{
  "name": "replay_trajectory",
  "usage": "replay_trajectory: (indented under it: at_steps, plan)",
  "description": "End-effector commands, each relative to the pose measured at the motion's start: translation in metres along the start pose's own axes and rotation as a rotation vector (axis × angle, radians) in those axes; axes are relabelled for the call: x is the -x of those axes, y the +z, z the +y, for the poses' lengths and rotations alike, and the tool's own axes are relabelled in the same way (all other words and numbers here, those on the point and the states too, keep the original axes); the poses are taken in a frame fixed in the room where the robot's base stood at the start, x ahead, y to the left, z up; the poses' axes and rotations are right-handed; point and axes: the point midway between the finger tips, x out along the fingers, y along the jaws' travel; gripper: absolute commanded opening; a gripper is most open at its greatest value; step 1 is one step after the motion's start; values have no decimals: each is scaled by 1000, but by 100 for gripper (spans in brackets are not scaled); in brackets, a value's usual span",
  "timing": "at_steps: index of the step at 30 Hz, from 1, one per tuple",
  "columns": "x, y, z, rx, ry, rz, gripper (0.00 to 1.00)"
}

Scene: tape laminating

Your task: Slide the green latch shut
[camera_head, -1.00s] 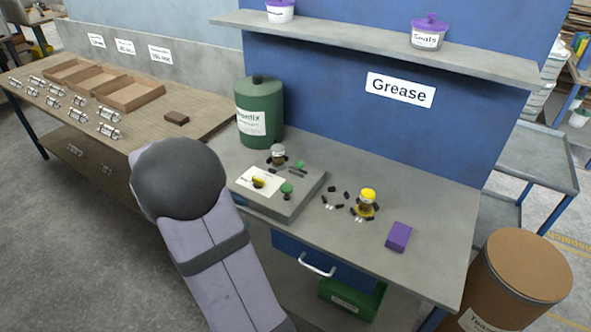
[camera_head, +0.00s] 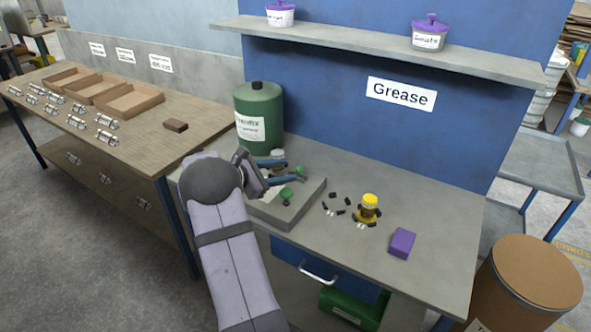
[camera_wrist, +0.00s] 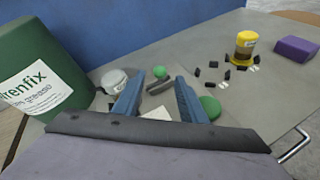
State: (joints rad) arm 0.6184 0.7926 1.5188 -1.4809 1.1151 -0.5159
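The grey block (camera_head: 290,214) on the workbench carries two green parts. One is a small green knob (camera_head: 300,170) at its far side, also in the wrist view (camera_wrist: 160,73). The other is a larger green knob (camera_head: 286,193) nearer the front, also in the wrist view (camera_wrist: 210,108). I cannot tell which is the latch. My gripper (camera_wrist: 157,80) is open and empty above the block, its two blue fingers apart. In the wrist view, dark bars (camera_wrist: 159,86) and the small knob show between and beyond the fingers. The arm and fingers hide part of the block.
A green drum (camera_head: 259,115) stands behind left, with a white-lidded jar (camera_wrist: 114,81) beside the block. To the right are small black pieces (camera_head: 337,203), a yellow-capped jar (camera_head: 370,206) and a purple block (camera_head: 402,242). A shelf (camera_head: 380,50) overhangs the bench.

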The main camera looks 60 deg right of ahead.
Motion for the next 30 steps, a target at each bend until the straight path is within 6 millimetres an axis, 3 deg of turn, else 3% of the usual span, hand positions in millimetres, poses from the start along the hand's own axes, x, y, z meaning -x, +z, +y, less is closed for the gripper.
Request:
replay_trajectory:
  at_steps: [12, 24, 29, 30]
  plan:
    - [-49, 1, 0, -2, -2, 0, 38]
    - [-55, 0, 0, -2, 0, 1, 38]
    - [-55, 0, 0, -2, 0, 1, 2]
    - [-55, 0, 0, -2, 0, 1, 0]
